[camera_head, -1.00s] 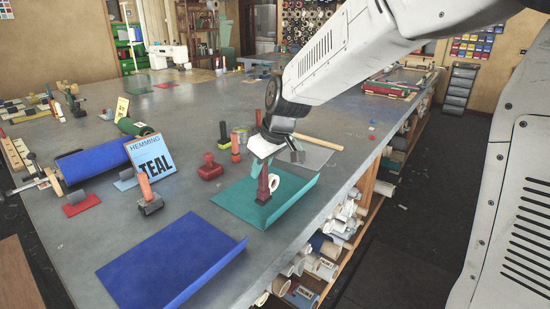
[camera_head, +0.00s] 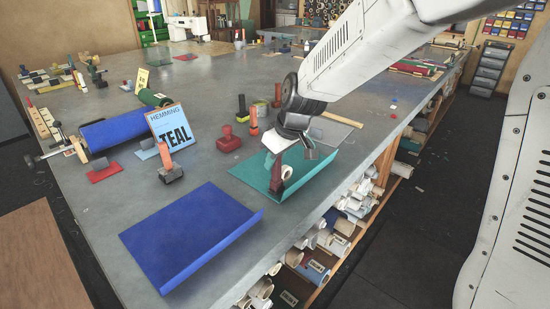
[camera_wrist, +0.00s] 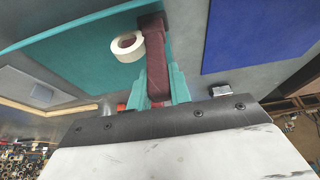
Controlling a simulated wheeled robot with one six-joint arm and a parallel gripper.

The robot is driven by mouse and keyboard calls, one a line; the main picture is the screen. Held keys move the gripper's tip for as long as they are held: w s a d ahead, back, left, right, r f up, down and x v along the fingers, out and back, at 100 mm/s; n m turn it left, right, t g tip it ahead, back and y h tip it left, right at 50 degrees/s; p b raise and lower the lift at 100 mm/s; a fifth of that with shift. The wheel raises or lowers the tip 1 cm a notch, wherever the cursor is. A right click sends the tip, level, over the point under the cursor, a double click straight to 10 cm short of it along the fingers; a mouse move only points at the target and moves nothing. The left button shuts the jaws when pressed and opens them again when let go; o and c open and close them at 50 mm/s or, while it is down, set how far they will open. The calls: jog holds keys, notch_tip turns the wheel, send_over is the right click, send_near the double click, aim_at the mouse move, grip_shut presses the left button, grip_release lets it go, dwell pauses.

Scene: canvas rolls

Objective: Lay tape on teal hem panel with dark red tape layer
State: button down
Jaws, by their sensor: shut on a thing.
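The teal hem panel (camera_head: 257,171) lies on the grey table near its right edge, with one long side folded up. It also shows in the wrist view (camera_wrist: 85,58). My gripper (camera_wrist: 158,92) is shut on a dark red tape layer (camera_wrist: 157,62), which carries a cream tape roll (camera_wrist: 128,46) on its side. In the head view the dark red tape layer (camera_head: 277,175) stands upright over the teal panel beside the fold. Whether it touches the panel is unclear.
A blue panel (camera_head: 190,233) lies in front of the teal one. A card reading HEMMING TEAL (camera_head: 173,132) stands at the left. A red tool (camera_head: 228,139), a tool with an orange handle (camera_head: 168,163) and a blue roll (camera_head: 117,129) are nearby. Shelves of rolls (camera_head: 318,271) sit below the table edge.

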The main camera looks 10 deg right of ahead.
aim_at(285, 166)
jog(key=shift+f, duration=0.6)
dwell(0.4)
jog(key=shift+w+d, duration=0.1)
jog(key=shift+w+d, duration=0.4)
jog(key=shift+d, duration=0.2)
jog(key=shift+w+d, duration=0.35)
jog(key=shift+d, duration=0.2)
jog(key=shift+w+d, duration=0.25)
jog(key=shift+d, duration=0.2)
jog(key=shift+w+d, duration=0.6)
jog(key=shift+d, duration=0.2)
jog(key=shift+w+d, duration=0.9)
jog(key=shift+d, duration=0.3)
jog(key=shift+w+d, duration=0.1)
